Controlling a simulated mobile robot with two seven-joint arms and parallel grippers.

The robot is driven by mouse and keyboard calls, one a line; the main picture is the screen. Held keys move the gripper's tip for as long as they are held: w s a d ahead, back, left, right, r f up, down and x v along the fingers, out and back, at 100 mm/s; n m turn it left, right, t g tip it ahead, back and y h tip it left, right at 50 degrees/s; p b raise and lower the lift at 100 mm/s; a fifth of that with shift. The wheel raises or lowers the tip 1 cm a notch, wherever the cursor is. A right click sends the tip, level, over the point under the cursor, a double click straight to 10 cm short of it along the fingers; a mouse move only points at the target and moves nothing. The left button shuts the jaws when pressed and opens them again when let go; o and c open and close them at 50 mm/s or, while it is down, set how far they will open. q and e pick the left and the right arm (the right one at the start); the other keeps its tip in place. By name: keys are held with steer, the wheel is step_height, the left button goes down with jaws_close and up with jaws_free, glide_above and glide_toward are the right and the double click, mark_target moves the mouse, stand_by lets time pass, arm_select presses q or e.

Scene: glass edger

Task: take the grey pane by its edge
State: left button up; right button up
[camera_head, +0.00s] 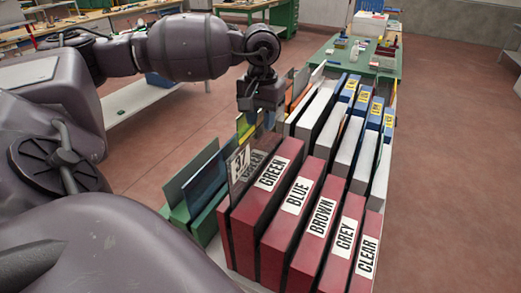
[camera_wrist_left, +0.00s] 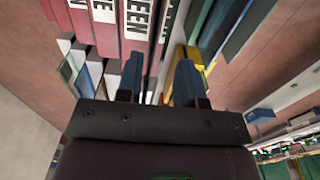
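A brownish-grey see-through pane (camera_head: 238,180) stands upright at the left end of the red binders, with a "37" label showing at its top. I cannot be sure it is the grey pane. My left gripper (camera_head: 262,112) points down above and behind that pane, by a yellow pane (camera_head: 245,128). In the left wrist view its two fingers (camera_wrist_left: 158,78) are apart, with nothing clearly held between them. The fingertips are partly hidden in the head view, so contact cannot be told. My right gripper is not in view.
Red binders (camera_head: 320,215) labelled GREEN, BLUE, BROWN, GREY and CLEAR stand in a row at the front. White and blue binders (camera_head: 361,102) stand behind. Green and blue panes (camera_head: 205,185) lean at the left. A green table (camera_head: 385,62) is at the back; open floor lies right.

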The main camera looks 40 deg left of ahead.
arm_select(q)
steer(key=shift+f, duration=1.15)
jaws_close()
